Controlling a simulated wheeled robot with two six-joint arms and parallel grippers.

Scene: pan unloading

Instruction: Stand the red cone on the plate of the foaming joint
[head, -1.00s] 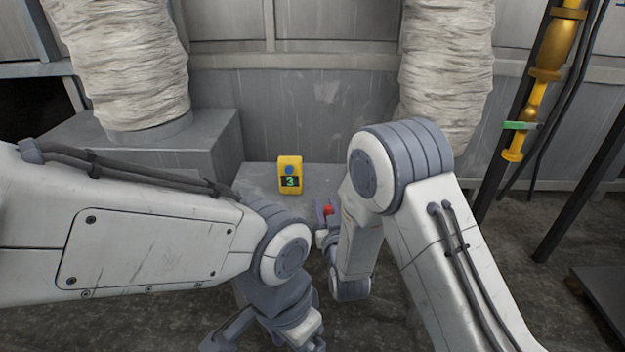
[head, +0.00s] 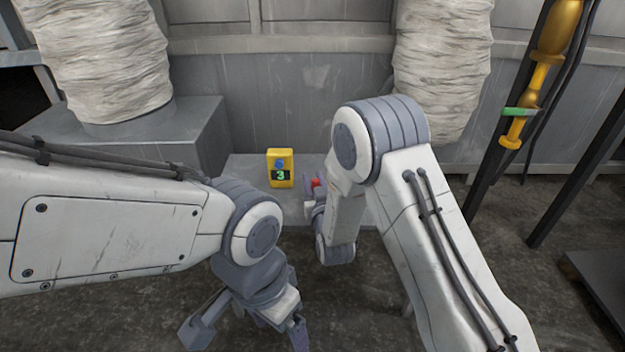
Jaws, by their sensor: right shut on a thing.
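My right gripper (head: 311,196) is over the right part of a low grey block and is shut on a small red thing. Only a bit of this red cone (head: 316,183) shows; its shape and tilt cannot be told. My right forearm and wrist hide the area just right of it. My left gripper (head: 252,334) hangs low at the bottom of the head view, fingers spread and empty, away from the block. I cannot make out a foaming joint or its plate.
A yellow device (head: 281,168) showing a green 3 stands on the grey block (head: 245,172), left of the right gripper. Wrapped pipes (head: 105,60) rise behind. A yellow pipe (head: 549,50) with a green band is at the right. Bare floor lies in front.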

